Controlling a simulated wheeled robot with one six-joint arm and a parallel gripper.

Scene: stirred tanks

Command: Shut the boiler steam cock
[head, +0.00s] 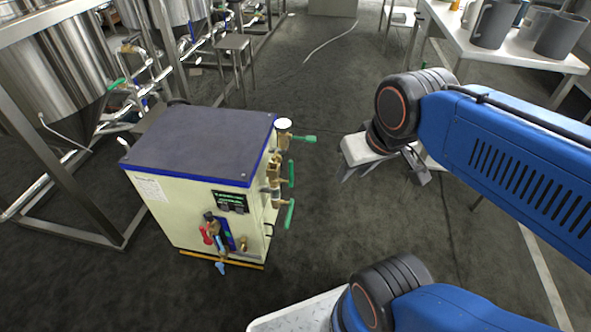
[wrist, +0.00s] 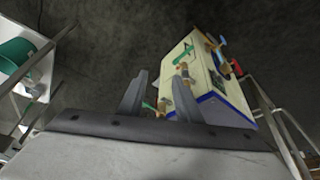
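The boiler (head: 170,210) is a cream box with a dark top and blue edges, standing on the floor left of my arm. Its right side carries brass cocks with green levers: an upper lever (head: 305,138) sticking out sideways, a middle lever (head: 291,173) and a lower lever (head: 289,214), both roughly upright. I cannot tell which is the steam cock. My gripper (head: 352,178) is right of these levers, apart from them. In the wrist view the boiler (wrist: 205,62) is beyond my gripper (wrist: 160,78), whose fingers stand apart with nothing seen held between them.
Red (head: 207,234) and blue (head: 221,267) handles sit on the boiler's front. Steel tanks (head: 55,70) with frames and pipes stand at left. A small stool (head: 232,43) stands behind the boiler. A white table (head: 500,52) with grey jugs is at upper right. Floor between boiler and arm is clear.

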